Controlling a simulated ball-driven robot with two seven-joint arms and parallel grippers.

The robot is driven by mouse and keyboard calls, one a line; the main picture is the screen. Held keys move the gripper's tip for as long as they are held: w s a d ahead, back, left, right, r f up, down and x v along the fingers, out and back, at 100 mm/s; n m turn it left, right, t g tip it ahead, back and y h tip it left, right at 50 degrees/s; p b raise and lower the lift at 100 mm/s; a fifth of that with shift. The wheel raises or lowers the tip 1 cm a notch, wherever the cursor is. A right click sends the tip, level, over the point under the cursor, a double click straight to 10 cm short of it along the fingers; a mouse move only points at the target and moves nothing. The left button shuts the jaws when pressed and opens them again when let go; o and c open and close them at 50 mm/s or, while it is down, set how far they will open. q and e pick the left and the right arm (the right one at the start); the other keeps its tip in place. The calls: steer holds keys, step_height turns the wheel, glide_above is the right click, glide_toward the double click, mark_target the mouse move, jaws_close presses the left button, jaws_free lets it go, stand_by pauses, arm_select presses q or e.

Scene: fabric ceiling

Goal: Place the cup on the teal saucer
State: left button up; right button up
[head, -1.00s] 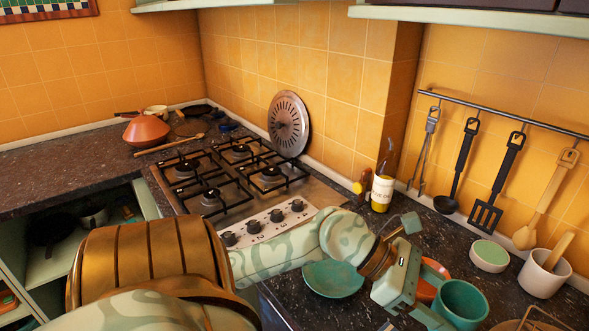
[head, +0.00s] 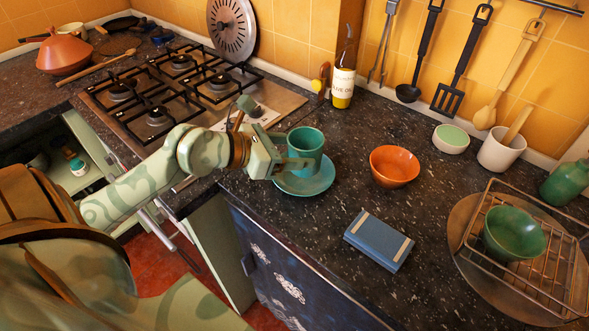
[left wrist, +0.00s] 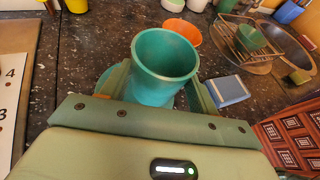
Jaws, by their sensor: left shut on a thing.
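The teal cup (head: 306,143) is upright over the teal saucer (head: 318,186) on the dark counter. My left gripper (head: 298,163) comes in from the left and is shut on the cup. In the left wrist view the cup (left wrist: 164,66) stands between the two fingers, its open mouth toward the camera. A small part of the saucer (left wrist: 106,82) shows beside the left finger there. The cup hides the saucer's middle, and I cannot tell whether its base touches it. My right gripper is not in view.
An orange bowl (head: 394,167) and a blue box (head: 379,241) lie to the right. A wire rack (head: 470,235) holding a green bowl (head: 514,234) stands further right. The hob (head: 170,90) is at left, and an oil bottle (head: 343,82) stands behind.

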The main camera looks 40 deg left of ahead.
arm_select(q)
steer(key=shift+w+a+f+b, duration=0.2)
steer(key=shift+w+a+f, duration=0.1)
steer(key=shift+w+f, duration=0.25)
steer(key=shift+w+a+f+b, duration=0.2)
steer(key=shift+w+a+f, duration=0.1)
steer(key=shift+f, duration=0.4)
steer(key=f+b, duration=0.1)
steer(key=f, duration=0.2)
steer(key=shift+w+a+f+b, duration=0.2)
steer(key=shift+f+b, duration=0.2)
steer(key=shift+r, duration=0.1)
steer(key=o, duration=1.1)
steer(key=p+v, duration=0.3)
steer(key=v, duration=0.9)
steer(key=shift+s, duration=0.1)
